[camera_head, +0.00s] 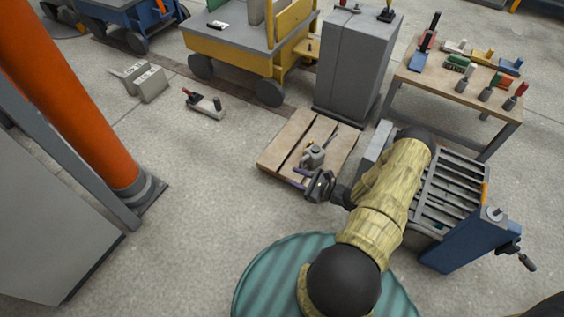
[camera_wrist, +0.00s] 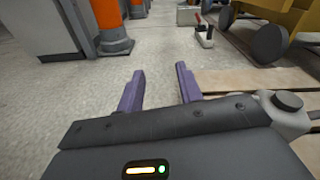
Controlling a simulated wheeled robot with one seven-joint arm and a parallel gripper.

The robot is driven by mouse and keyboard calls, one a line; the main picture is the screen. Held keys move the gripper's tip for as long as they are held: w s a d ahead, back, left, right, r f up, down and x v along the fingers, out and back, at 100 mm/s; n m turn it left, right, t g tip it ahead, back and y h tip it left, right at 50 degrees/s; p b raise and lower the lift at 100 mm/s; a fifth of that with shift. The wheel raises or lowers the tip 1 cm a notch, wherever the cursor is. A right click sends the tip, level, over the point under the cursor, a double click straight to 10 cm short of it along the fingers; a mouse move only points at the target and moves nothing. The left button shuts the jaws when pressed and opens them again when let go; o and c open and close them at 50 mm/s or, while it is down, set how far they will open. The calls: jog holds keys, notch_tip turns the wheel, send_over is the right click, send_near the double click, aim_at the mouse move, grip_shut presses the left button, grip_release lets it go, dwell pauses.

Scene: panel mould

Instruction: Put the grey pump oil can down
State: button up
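The grey pump oil can (camera_head: 313,154) stands on a low wooden pallet (camera_head: 283,145) in the head view, its thin spout pointing to the upper right. My gripper (camera_head: 297,177) is at the pallet's front edge, just in front of and beside the can. In the wrist view the two purple fingers of my gripper (camera_wrist: 160,84) are apart, with only bare floor seen between them. The can (camera_wrist: 291,122) shows at the right edge of that view, outside the fingers and partly cut off. Whether it touches my gripper's body cannot be told.
A grey cabinet (camera_head: 350,65) stands behind the pallet, and a workbench (camera_head: 440,89) with tools is at the right. A yellow cart (camera_head: 230,50) is behind. An orange column (camera_head: 70,95) stands at left. The floor left of the pallet is clear.

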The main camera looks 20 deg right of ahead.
jog(key=s+a+r+n+g+h, duration=0.1)
jog(key=s+a+r+n+g, duration=0.2)
jog(key=a+r+n+g, duration=0.3)
jog(key=s+a+r+n+g, duration=0.4)
jog(key=r+n+g, duration=0.4)
jog(key=r+n, duration=0.1)
jog(key=s+r+n+t+h, duration=0.1)
jog(key=r+n+h, duration=0.3)
jog(key=r, duration=0.4)
jog(key=s+a+r+n+t+h, duration=0.1)
jog(key=s+r+n+t+h, duration=0.1)
jog(key=s+r+n+h, duration=0.2)
notch_tip(320, 180, up, 5)
jog(key=n+h, duration=0.1)
jog(key=n, duration=0.2)
jog(key=shift+s+a+h, duration=0.25)
jog(key=shift+s+h, duration=0.05)
notch_tip(320, 180, up, 13)
jog(key=p, duration=1.3)
jog(key=shift+r, duration=0.15)
